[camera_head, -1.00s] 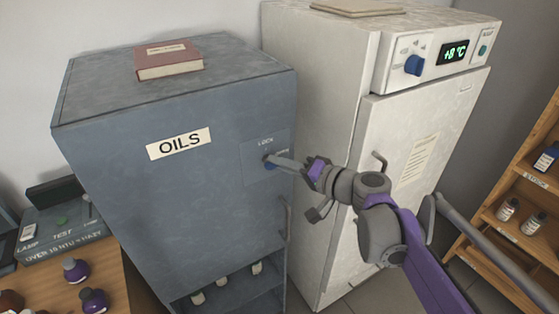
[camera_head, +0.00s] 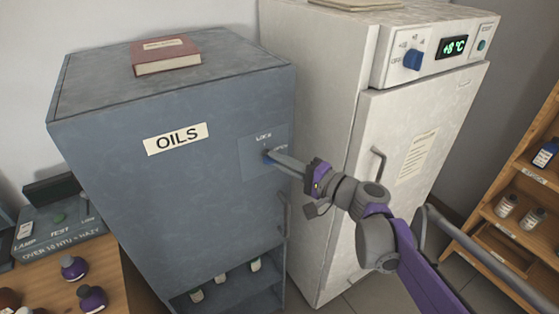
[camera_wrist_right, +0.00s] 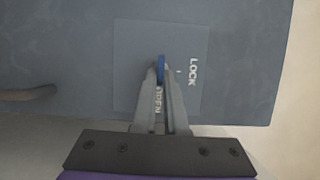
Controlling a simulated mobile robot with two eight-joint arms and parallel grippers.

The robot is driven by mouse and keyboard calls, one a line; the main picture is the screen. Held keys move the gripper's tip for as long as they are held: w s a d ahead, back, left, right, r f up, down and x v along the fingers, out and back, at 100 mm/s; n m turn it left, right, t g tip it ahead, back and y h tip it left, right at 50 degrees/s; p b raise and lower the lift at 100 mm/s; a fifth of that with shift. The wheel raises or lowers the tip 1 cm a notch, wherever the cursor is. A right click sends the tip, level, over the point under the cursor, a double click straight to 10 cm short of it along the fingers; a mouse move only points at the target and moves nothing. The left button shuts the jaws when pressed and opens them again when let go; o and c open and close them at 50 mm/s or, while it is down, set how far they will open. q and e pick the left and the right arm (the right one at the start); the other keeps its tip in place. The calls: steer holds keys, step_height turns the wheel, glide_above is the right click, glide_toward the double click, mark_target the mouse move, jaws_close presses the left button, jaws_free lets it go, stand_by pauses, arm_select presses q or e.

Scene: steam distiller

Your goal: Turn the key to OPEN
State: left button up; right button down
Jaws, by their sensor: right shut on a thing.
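The grey-blue OILS cabinet (camera_head: 170,185) stands at the left centre, with a lock plate (camera_head: 254,146) on its front marked LOCK and OPEN. The blue key (camera_head: 267,157) sits in the plate and also shows in the right wrist view (camera_wrist_right: 161,66). My right gripper (camera_head: 274,160) is shut on the key; in the right wrist view its fingertips (camera_wrist_right: 161,76) pinch it from both sides. In the wrist view the key's blue edge lies lengthwise between the fingers, pointing along them, and the OPEN mark is partly hidden by the fingers. My left gripper is not in view.
A white fridge (camera_head: 335,130) with a blue knob and a +8 °C display stands close on the right. A red book (camera_head: 166,56) lies on the cabinet.

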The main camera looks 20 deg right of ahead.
steer(key=c, duration=1)
jaws_free()
steer(key=shift+o, duration=0.2)
steer(key=v, duration=1.1)
steer(key=shift+b, duration=0.3)
